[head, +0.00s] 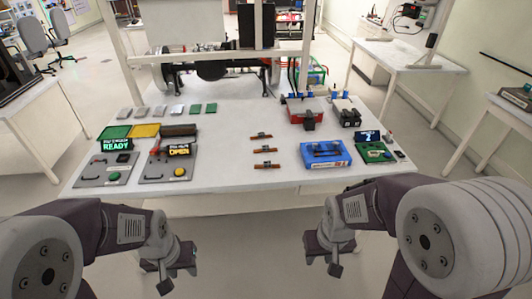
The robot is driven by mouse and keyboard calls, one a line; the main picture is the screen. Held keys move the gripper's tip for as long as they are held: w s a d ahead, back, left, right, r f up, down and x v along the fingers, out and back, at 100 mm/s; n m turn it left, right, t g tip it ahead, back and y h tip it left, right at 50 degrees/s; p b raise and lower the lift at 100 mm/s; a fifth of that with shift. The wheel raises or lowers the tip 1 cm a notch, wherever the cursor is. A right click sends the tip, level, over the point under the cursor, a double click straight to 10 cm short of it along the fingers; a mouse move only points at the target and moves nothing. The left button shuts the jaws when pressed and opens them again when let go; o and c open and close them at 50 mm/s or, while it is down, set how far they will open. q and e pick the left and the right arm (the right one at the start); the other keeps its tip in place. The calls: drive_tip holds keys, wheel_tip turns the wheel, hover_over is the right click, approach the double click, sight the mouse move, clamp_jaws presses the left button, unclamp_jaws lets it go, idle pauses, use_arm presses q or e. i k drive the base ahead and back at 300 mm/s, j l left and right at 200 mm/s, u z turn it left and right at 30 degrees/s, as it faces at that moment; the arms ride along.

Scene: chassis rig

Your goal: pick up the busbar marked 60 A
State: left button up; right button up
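Three small copper-brown busbars lie in a column on the white table: a far one (261,136), a middle one (265,150) and a near one (267,165). Each has a dark part in its middle. Their markings are too small to read, so I cannot tell which is the 60 A one. My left gripper (178,277) and my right gripper (323,262) both hang in front of the table's near edge, apart from the busbars. Both look open, with nothing between their fingers.
A blue tray (343,161) and a green circuit board (374,155) lie right of the busbars. A red box (305,116) stands behind. Two grey panels, one with a READY display (116,144), one with an OPEN display (179,149), lie left. The table between is clear.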

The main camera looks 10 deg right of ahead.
sight(267, 164)
drive_tip(key=i+j+z, duration=0.15)
drive_tip(key=i+z, duration=0.25)
drive_tip(key=i+j+z, duration=0.15)
drive_tip(key=z, duration=0.2)
drive_tip(key=i+j+z, duration=0.25)
drive_tip(key=z, duration=0.15)
drive_tip(key=j, duration=0.1)
